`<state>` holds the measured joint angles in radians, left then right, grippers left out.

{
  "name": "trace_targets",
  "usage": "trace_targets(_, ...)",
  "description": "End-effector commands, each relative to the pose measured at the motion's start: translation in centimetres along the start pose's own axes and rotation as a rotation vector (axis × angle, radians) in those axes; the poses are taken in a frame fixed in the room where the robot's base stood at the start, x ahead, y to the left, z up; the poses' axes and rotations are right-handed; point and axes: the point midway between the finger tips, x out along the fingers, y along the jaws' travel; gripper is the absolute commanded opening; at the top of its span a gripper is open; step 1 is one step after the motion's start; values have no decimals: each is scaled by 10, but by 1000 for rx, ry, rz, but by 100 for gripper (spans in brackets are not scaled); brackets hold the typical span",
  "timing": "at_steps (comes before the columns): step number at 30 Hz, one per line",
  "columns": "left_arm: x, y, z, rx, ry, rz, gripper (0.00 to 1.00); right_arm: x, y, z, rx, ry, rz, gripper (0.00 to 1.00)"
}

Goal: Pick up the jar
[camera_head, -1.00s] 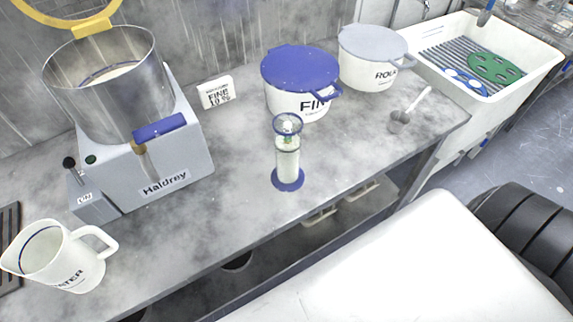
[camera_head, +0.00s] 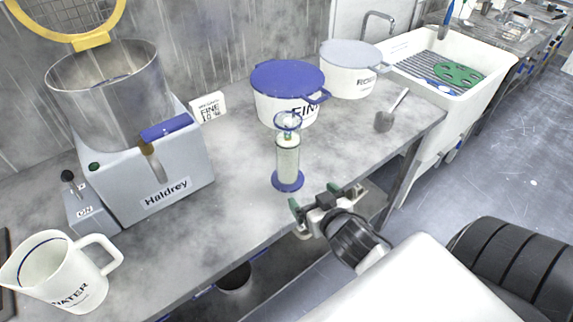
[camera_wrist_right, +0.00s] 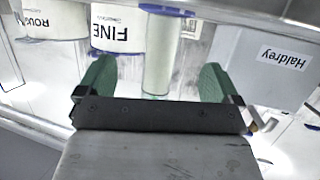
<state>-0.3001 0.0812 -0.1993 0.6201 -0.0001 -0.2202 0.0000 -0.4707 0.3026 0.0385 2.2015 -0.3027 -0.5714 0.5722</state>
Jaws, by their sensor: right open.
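The jar (camera_head: 288,160) is a clear upright cylinder with pale contents and a blue round foot. It stands near the front edge of the grey worktop. My right gripper (camera_head: 315,197) is open and empty, just in front of the jar and to its right in the head view. In the right wrist view, the jar (camera_wrist_right: 161,55) shows upside down beyond the gap between the green fingers (camera_wrist_right: 158,75), apart from them. My left gripper is not in view.
Behind the jar stand a blue-lidded FINE tub (camera_head: 287,95) and a grey-lidded tub (camera_head: 350,72). A Haldrey machine (camera_head: 155,185) and a white WATER jug (camera_head: 60,270) are at left. A scoop (camera_head: 385,121) lies at right, before the white sink (camera_head: 425,95).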

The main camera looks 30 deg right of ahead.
Motion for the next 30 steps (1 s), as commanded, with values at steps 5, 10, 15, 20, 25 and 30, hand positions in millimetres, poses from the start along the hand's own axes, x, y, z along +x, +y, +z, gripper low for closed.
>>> trace_targets(5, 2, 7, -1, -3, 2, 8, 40, 7, 9, -46, 19, 239, -79, 95)
trace_targets(10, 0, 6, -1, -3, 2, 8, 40, 10, 9, -66, 26, 331, -133, 95)
trace_targets(15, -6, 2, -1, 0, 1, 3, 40, 34, 6, -76, 26, 338, -136, 95)
trace_targets(20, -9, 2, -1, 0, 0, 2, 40, 54, 3, -81, 27, 335, -135, 95)
trace_targets(25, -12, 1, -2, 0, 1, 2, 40, 65, 2, -83, 26, 333, -134, 95)
trace_targets(30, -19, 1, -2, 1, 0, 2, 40, 91, -1, -87, 28, 333, -133, 95)
